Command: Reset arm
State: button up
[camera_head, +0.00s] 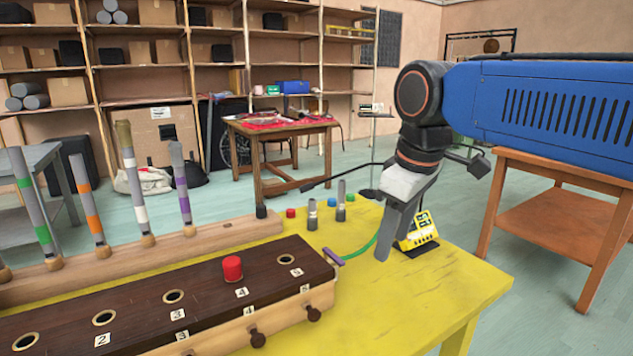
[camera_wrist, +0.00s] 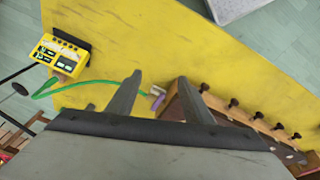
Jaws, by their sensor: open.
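My gripper (camera_head: 387,222) hangs from the blue arm above the right part of the yellow table (camera_head: 430,305), with its fingers pointing down. In the wrist view my gripper (camera_wrist: 162,92) shows two dark fingers spread apart with nothing between them. It is apart from the long dark-topped wooden box (camera_head: 130,300), which has numbered holes and side knobs. A red cap (camera_head: 232,268) sits on the box top near a label 4. A yellow device (camera_head: 418,233) with a green cable stands just behind the fingers; it also shows in the wrist view (camera_wrist: 58,52).
A wooden rail (camera_head: 200,240) holds several upright grey tubes with coloured bands. Small red, blue and green caps and two short grey tubes (camera_head: 312,214) stand at the table's back. The table's front right is clear. A wooden side table (camera_head: 560,170) stands at right.

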jog(key=s+d+f+m+t, duration=0.1)
jog(key=s+d+f+m, duration=0.4)
jog(key=f, duration=0.4)
jog(key=s+d+f+m+t+h, duration=0.1)
jog(key=s+d+f+m, duration=0.3)
jog(key=s+d+f, duration=0.3)
jog(key=d+f, duration=0.3)
jog(key=shift+s+d+m, duration=0.2)
jog(key=shift+s+m, duration=0.05)
jog(key=shift+m, duration=0.15)
jog(key=shift+f, duration=0.1)
